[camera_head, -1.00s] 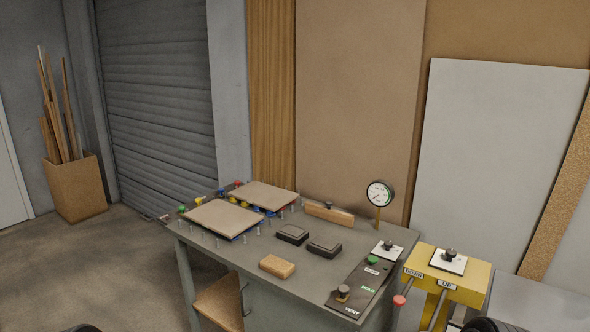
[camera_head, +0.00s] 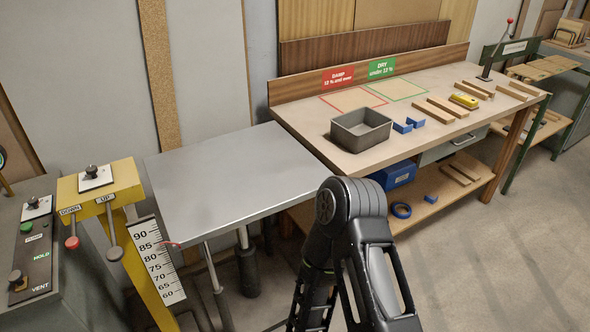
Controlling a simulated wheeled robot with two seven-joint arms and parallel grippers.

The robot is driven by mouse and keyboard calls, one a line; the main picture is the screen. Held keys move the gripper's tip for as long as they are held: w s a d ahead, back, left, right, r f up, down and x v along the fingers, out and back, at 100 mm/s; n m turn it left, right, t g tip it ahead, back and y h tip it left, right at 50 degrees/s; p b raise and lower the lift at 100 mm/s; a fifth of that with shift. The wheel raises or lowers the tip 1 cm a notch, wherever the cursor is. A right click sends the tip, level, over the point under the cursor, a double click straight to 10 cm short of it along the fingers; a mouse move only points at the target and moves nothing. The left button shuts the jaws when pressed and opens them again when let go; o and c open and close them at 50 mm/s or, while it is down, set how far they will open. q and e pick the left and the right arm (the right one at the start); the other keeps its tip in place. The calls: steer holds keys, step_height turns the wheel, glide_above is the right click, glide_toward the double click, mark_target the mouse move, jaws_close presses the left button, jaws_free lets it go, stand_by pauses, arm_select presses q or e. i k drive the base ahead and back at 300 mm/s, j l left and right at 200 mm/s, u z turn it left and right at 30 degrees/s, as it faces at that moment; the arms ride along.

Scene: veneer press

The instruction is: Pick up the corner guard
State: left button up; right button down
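Small blue angled pieces (camera_head: 402,127) that look like corner guards lie on the wooden bench, just right of a grey open bin. Another one (camera_head: 416,122) lies beside the first. A further small blue piece (camera_head: 430,198) lies on the bench's lower shelf, too small to tell its shape. One of my black arms rises from the bottom middle of the view, bent at its top joint, in front of the bench. Neither of my grippers is in view.
The grey bin (camera_head: 361,130) stands at the bench's near left. Wooden strips (camera_head: 440,109) and a yellow device (camera_head: 464,101) lie farther right. A bare grey lift table (camera_head: 230,175) stands left. The lower shelf holds a blue box (camera_head: 396,175) and blue ring (camera_head: 401,210). Floor at right is clear.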

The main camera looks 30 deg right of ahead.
mark_target(417, 124)
steer(key=z, duration=1.7)
steer(key=i+l, duration=0.7)
steer(key=i, duration=0.15)
steer(key=i+l, duration=1.45)
steer(key=i, duration=0.25)
